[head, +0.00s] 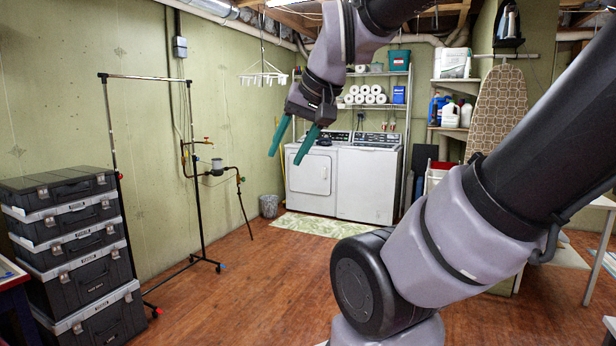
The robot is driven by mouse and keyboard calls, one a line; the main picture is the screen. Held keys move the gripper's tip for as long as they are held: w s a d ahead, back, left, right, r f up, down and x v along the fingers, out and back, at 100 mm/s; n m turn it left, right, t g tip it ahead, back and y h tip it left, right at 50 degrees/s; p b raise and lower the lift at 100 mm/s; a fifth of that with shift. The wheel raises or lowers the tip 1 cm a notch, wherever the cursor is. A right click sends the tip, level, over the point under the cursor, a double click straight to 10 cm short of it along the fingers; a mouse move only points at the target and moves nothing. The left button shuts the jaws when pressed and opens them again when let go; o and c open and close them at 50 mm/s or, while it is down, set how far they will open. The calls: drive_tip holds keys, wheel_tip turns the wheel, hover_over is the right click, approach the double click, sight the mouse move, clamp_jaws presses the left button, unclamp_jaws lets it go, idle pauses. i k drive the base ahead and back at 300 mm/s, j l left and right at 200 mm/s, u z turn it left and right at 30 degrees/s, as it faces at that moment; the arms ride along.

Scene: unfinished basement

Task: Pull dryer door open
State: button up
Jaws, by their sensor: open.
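The white dryer (322,158) stands against the far wall, the left one of two white machines. Its front door (310,175) looks shut. My gripper (288,160) has two green fingers spread apart and is open and empty. It hangs in the air well in front of the dryer and overlaps the dryer's upper left in the picture. The gripper hides part of the dryer's top and left side. A white washer (366,182) stands close beside the dryer on the right.
A light mat (325,225) lies before the machines. Open wood floor (250,280) stretches toward them. A black rolling rack (112,150) and stacked black toolboxes (75,250) stand left. A small bin (269,206) sits left of the dryer. An ironing board (497,112) leans right.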

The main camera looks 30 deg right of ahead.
sight(313, 175)
drive_tip(key=i+l+z, duration=0.25)
drive_tip(key=i+z, duration=0.2)
drive_tip(key=i, duration=0.2)
drive_tip(key=i+l+z, duration=0.2)
drive_tip(key=i, duration=0.8)
drive_tip(key=i+l+z, duration=0.1)
drive_tip(key=i+z, duration=0.15)
drive_tip(key=i, duration=5.35)
drive_tip(key=i+u, duration=0.15)
drive_tip(key=i, duration=0.4)
drive_tip(key=i+l+u, duration=0.15)
drive_tip(key=i, duration=0.45)
